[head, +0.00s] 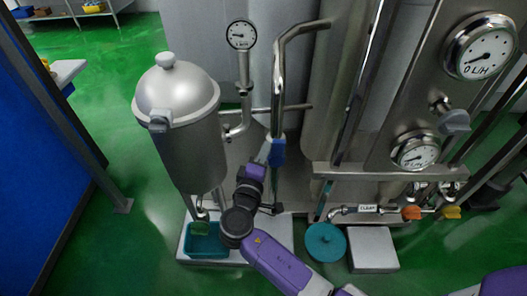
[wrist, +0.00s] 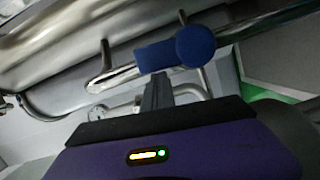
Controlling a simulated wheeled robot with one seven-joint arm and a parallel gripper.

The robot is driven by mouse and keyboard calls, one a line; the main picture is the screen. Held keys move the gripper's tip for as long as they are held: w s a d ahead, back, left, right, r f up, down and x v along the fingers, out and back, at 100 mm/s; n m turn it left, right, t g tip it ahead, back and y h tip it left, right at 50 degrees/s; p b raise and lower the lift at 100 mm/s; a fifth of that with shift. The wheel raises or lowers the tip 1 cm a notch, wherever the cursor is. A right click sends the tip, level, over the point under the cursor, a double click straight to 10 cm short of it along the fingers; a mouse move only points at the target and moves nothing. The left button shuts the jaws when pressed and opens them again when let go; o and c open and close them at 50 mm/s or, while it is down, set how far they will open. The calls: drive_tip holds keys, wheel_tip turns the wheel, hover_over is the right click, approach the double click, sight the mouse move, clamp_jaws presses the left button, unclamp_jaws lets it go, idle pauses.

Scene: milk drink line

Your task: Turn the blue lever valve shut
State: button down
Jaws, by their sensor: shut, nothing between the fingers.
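The blue lever valve (head: 278,151) sits on a vertical steel pipe in the middle of the head view. In the wrist view the blue lever (wrist: 155,56) has a round hub at its right end, and its handle lies roughly along the pipe. My gripper (head: 264,150) is just left of the blue lever in the head view. In the wrist view my gripper (wrist: 159,82) is shut and empty, with its fingertips just below the handle. I cannot tell whether they touch it.
A steel vessel (head: 180,130) with a domed lid stands to the left, and a round gauge (head: 241,35) is above the valve. A teal tray (head: 207,241) and a teal round lid (head: 325,242) are low down. Orange (head: 411,213) and yellow (head: 452,212) handles are at right.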

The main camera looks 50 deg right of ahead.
sight(284, 149)
drive_tip(key=s+m, duration=0.1)
drive_tip(key=d+m, duration=0.1)
drive_tip(key=m, duration=0.1)
drive_tip(key=shift+s+d+r+y, duration=0.25)
drive_tip(key=shift+s+r+y, duration=0.05)
drive_tip(key=shift+s+y, duration=0.1)
drive_tip(key=m, duration=0.1)
drive_tip(key=s+d+m+b, duration=0.1)
drive_tip(key=s+m+y+b, duration=0.1)
drive_tip(key=m, duration=0.1)
drive_tip(key=shift+s+d+f, duration=0.1)
drive_tip(key=shift+d+f, duration=0.05)
drive_tip(key=shift+d, duration=0.2)
drive_tip(key=shift+s+d+f+m+t+y+b, duration=0.35)
drive_tip(key=shift+s+d+f+m+b, duration=0.15)
drive_tip(key=shift+m+b, duration=0.55)
drive_tip(key=shift+s+d+f+m+t+y+b, duration=0.5)
drive_tip(key=shift+m+b, duration=0.4)
drive_tip(key=shift+m, duration=0.4)
drive_tip(key=shift+s+d+f+m+t+y+b, duration=0.3)
drive_tip(key=shift+s+m+b, duration=0.3)
drive_tip(key=shift+m+b, duration=0.45)
